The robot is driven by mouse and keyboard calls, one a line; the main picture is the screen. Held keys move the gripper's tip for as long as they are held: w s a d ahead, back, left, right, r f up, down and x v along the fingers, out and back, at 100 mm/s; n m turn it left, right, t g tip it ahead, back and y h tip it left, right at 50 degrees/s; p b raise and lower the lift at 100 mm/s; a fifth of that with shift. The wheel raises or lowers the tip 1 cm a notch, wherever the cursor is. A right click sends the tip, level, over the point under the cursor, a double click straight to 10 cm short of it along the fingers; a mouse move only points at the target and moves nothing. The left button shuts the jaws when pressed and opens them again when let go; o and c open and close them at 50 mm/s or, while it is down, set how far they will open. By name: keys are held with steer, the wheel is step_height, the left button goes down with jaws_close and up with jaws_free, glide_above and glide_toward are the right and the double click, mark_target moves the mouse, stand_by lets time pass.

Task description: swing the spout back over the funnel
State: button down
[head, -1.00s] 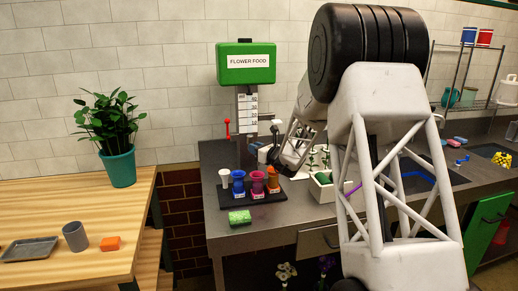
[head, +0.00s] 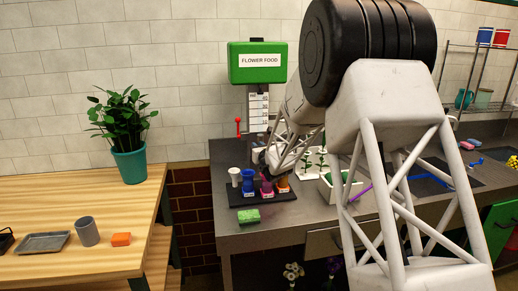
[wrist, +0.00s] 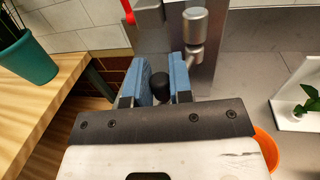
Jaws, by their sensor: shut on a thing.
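The green flower food dispenser (head: 257,62) stands at the back of the grey counter on a grey column (head: 258,108). My gripper (head: 264,160) is low in front of the column, above the coloured cups. In the wrist view my gripper (wrist: 158,82) has its blue fingers on either side of a black knob (wrist: 158,88), shut on it. A grey metal cylinder (wrist: 195,25) on a stem is just beyond the fingers. I cannot tell whether the knob belongs to the spout. A white funnel-shaped cup (head: 234,176) stands left of the gripper; the spout's outlet is hidden.
Blue (head: 248,183), magenta (head: 267,187) and orange (head: 283,183) cups stand in a dark rack (head: 237,198). A green sponge (head: 246,216) lies in front. A red lever (head: 238,127) is left of the column. A white planter (head: 327,190) stands to the right.

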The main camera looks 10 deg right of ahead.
steer(key=shift+r, duration=0.1)
steer(key=c, duration=1)
jaws_free()
steer(key=shift+s+d, duration=0.25)
steer(key=shift+s, duration=1.05)
steer(key=shift+s+d, duration=0.2)
steer(key=shift+s, duration=1.05)
steer(key=shift+s+d, duration=0.25)
steer(key=shift+s, duration=1.05)
